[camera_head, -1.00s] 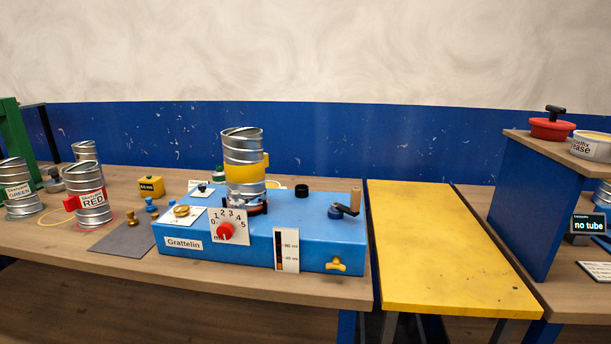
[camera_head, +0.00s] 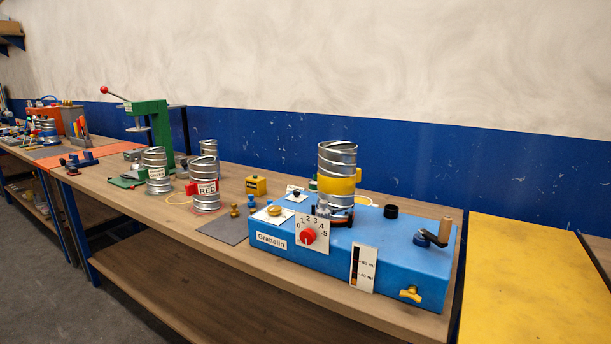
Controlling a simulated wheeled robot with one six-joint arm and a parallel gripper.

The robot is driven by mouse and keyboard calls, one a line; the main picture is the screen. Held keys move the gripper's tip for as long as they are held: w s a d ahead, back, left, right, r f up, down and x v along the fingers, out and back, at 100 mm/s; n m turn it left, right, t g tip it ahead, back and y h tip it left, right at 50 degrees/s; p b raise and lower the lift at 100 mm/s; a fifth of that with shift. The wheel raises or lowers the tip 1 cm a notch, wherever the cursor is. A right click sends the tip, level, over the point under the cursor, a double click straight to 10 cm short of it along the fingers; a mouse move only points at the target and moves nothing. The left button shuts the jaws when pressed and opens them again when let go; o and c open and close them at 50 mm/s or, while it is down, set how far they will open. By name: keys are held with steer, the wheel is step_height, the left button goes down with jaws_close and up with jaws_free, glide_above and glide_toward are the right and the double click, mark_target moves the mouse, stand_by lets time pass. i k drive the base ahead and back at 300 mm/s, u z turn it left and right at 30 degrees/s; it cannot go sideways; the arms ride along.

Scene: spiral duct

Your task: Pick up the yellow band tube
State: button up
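The yellow band tube (camera_head: 337,184) is a spiral metal tube with a yellow band around its middle. It stands upright on the blue machine (camera_head: 340,250), which has a red dial (camera_head: 308,236) and a crank (camera_head: 436,236) on its right. A dark ring-like part sits around or against the tube's foot; I cannot tell how it joins. My gripper is not in view.
Left of the machine stand a tube marked RED (camera_head: 205,186) and other metal tubes (camera_head: 156,171). A yellow block (camera_head: 256,186) and small pegs lie near. A green press (camera_head: 150,128) stands further left. A bare yellow tabletop (camera_head: 535,285) lies right of the machine.

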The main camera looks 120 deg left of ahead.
mark_target(338, 174)
steer(key=u, duration=2.5)
steer(key=i, duration=1)
